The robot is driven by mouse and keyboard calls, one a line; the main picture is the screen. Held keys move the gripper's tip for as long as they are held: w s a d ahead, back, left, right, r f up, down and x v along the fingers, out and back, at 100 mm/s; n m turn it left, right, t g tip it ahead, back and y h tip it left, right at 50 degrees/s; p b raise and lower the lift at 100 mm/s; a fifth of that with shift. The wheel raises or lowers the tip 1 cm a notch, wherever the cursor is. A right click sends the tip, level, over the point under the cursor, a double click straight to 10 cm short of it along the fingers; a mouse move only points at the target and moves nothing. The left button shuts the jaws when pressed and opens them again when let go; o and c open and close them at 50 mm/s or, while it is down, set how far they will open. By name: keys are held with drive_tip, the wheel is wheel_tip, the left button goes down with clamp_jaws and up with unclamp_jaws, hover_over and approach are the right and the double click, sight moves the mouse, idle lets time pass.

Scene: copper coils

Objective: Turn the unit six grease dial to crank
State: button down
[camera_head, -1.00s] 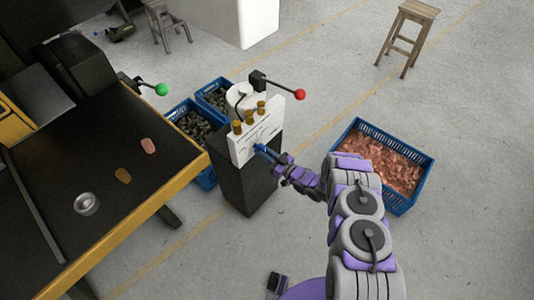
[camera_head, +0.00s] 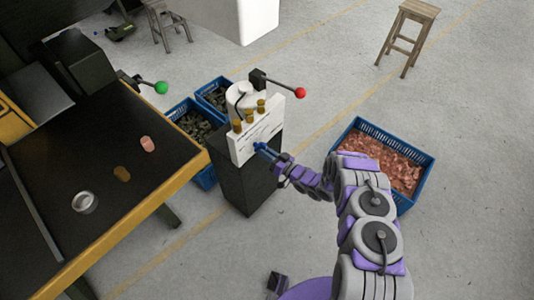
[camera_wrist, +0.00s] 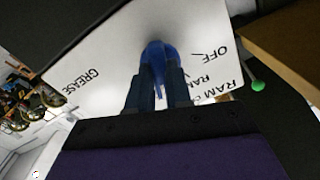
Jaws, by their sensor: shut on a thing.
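The white panel (camera_head: 246,147) stands on a dark pedestal (camera_head: 240,180) in the head view. It carries a blue dial, which shows in the wrist view (camera_wrist: 158,50) against the white panel (camera_wrist: 110,55). Printed words beside it read GREASE, OFF and RAM, with another RAM label partly cut off. My gripper (camera_wrist: 158,85) is shut on the blue dial, one finger on each side. In the head view my gripper (camera_head: 268,152) meets the panel's lower right part. The dial's exact pointing direction is hard to tell, as the fingers cover part of it.
Brass fittings (camera_head: 249,115) line the panel top. A red-knobbed lever (camera_head: 299,92) sticks out above it. A blue crate of copper scrap (camera_head: 422,185) stands at right. A dark table with a yellow edge (camera_head: 150,208) is at left, with a green-knobbed lever (camera_head: 161,88) behind.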

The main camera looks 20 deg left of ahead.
drive_tip(key=c, duration=1)
unclamp_jaws()
drive_tip(key=shift+c, duration=0.2)
drive_tip(key=p+v, duration=0.3)
drive_tip(key=v, duration=1.4)
drive_tip(key=shift+d, duration=0.2)
drive_tip(key=shift+f, duration=0.15)
